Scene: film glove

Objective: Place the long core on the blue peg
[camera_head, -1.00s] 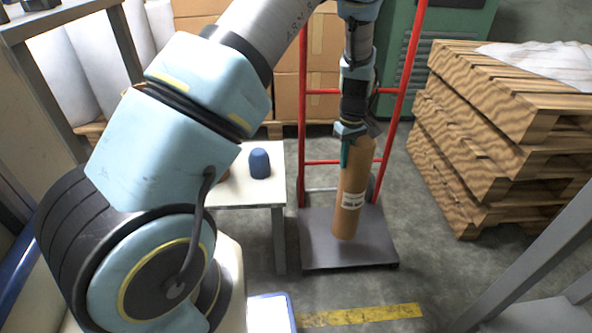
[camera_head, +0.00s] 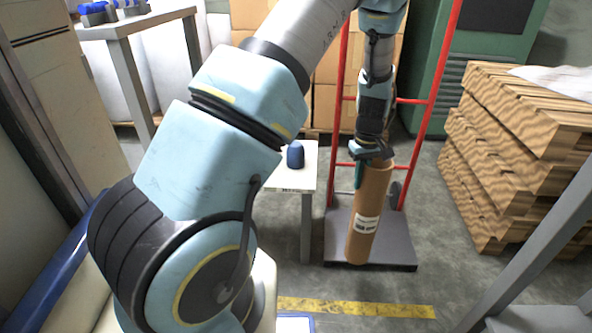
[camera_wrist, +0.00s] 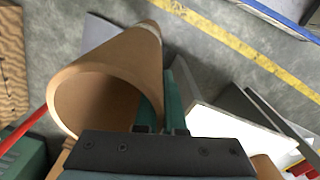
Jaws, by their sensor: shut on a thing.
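The long core (camera_head: 372,205) is a brown cardboard tube with a white label, hanging near upright with a slight tilt. My gripper (camera_head: 370,158) is shut on its upper end. In the wrist view the core's open round end (camera_wrist: 62,100) lies left of the teal finger pads (camera_wrist: 176,105). One finger is outside the wall; the other is mostly hidden. The blue peg (camera_head: 295,156) is a short dark blue cylinder on a white table, left of the core and apart from it. My arm hides the table's left part.
A red hand truck with a grey deck (camera_head: 400,248) stands behind and below the core; I cannot tell their clearance. Stacked wooden pallets (camera_head: 515,150) stand right. A grey-framed table (camera_head: 560,240) is at front right. Another table with blue items (camera_head: 110,12) is at back left.

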